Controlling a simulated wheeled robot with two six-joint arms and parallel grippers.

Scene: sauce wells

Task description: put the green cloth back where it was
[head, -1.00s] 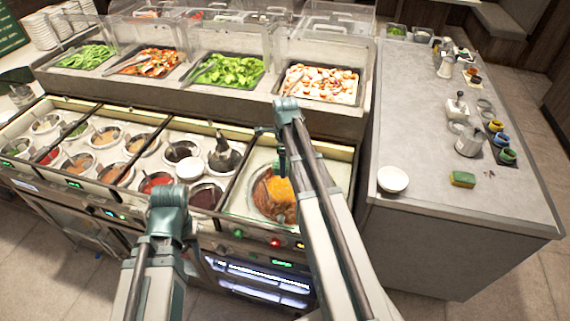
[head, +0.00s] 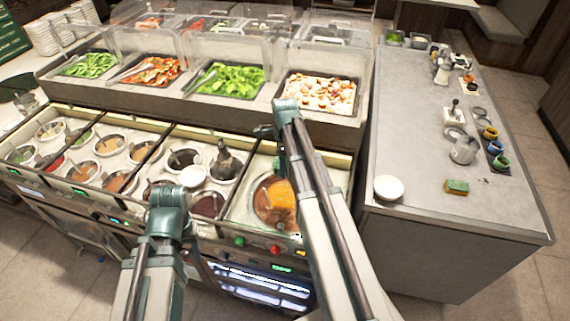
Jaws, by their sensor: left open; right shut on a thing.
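My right gripper (head: 281,172) points down over the right-hand well (head: 259,207) and is shut on an orange cloth-like thing (head: 284,197). The orange thing hangs over the reddish-brown contents; I cannot tell whether it touches them. I cannot tell surely whether the green one is the green cloth. My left gripper (head: 167,195) is open by the front wells, its fingers mostly hidden.
A white bowl (head: 389,187) and a green-yellow sponge (head: 457,187) sit on the grey right counter (head: 420,130). A metal jug (head: 463,151) stands near the mat. Trays with clear guards line the back.

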